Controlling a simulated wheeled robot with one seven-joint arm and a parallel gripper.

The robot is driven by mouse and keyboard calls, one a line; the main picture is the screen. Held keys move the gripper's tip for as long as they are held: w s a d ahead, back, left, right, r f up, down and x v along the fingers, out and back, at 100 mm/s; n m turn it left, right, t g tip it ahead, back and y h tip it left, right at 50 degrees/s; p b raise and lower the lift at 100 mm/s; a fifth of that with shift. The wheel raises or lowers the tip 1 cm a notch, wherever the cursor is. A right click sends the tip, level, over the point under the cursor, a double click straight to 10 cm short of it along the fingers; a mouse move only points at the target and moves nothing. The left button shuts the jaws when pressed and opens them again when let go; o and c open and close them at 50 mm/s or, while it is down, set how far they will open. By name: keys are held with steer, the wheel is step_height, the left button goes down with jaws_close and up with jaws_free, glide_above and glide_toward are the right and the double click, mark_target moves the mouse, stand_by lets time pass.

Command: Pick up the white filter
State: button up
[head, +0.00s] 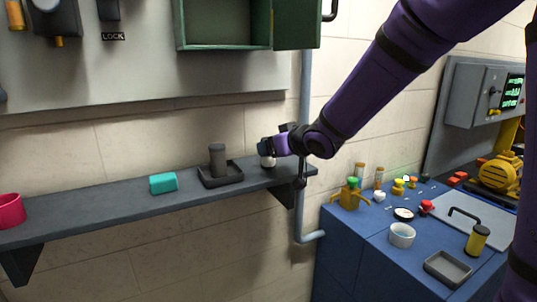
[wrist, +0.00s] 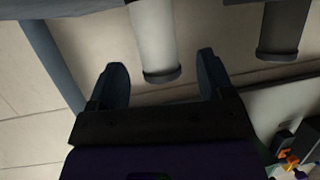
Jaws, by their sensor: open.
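The white filter (head: 267,161) stands near the right end of the dark wall shelf (head: 95,212), mostly hidden behind my gripper in the head view. In the wrist view the white filter (wrist: 152,38) is a pale cylinder with a dark end cap, lying between the lines of the two fingers. My gripper (head: 268,147) is at the filter in the head view. In the wrist view my gripper (wrist: 161,72) is open, with a gap on both sides of the filter; I cannot tell how deep the filter sits between the fingers.
A dark grey cylinder (head: 217,158) stands in a black tray (head: 236,172) left of the filter. A teal block (head: 163,183) and a pink cup (head: 11,210) are farther left. A vertical pipe (head: 305,90) runs close right of the shelf. A blue cabinet (head: 345,250) with several items stands lower right.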

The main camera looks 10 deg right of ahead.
steer(key=shift+x, duration=1.8)
steer(key=c, duration=1)
steer(key=shift+r, duration=0.1)
